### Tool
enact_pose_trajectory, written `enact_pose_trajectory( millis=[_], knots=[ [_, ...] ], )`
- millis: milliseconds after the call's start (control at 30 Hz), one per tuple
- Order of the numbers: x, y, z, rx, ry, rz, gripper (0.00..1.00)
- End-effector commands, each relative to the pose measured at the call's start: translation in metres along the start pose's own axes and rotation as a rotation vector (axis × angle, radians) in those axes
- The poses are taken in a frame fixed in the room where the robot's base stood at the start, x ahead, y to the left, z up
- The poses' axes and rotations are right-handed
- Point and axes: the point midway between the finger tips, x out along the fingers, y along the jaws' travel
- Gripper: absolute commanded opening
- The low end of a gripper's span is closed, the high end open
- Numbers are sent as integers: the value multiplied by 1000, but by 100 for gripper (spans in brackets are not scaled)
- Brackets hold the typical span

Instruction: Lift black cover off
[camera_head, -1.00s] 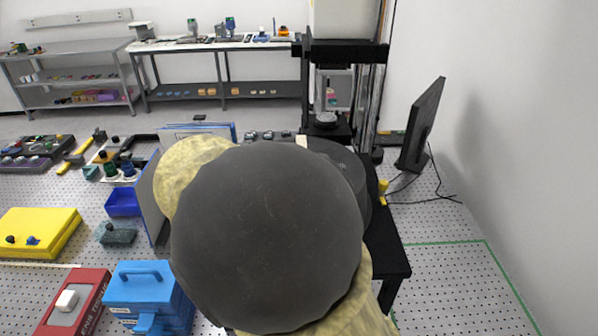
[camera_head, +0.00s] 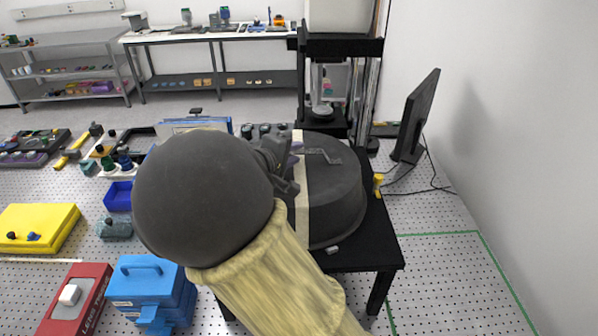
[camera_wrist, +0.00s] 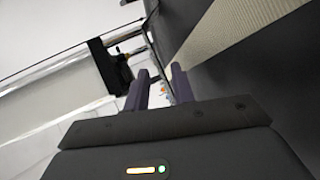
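The black cover (camera_head: 338,205) is a round, drum-like lid on a black table, with a thin handle (camera_head: 322,155) on its top and a cream band running across it. In the wrist view its dark side (camera_wrist: 290,65) and the cream band (camera_wrist: 235,32) fill the right. My gripper (camera_head: 293,168) is at the left side of the cover, near the band. In the wrist view my gripper (camera_wrist: 159,72) has its two fingers apart with nothing between them. Whether a finger touches the cover I cannot tell. My arm hides the cover's left part.
The black table (camera_head: 375,258) has a tall press-like frame (camera_head: 340,45) behind it and a monitor (camera_head: 415,115) with cables to the right. A yellow item (camera_head: 378,185) stands at the table's right edge. A blue box (camera_head: 150,290) and a red case (camera_head: 75,305) lie left.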

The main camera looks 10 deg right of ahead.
Motion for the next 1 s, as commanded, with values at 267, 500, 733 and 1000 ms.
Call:
enact_pose_trajectory(
  millis=[267,500,733,1000],
  knots=[
    [14,0,0,1,1,-2,25],
    [14,0,0,1,0,-2,25],
    [14,0,0,0,0,-2,11],
    [14,0,0,1,0,-2,0]
  ],
)
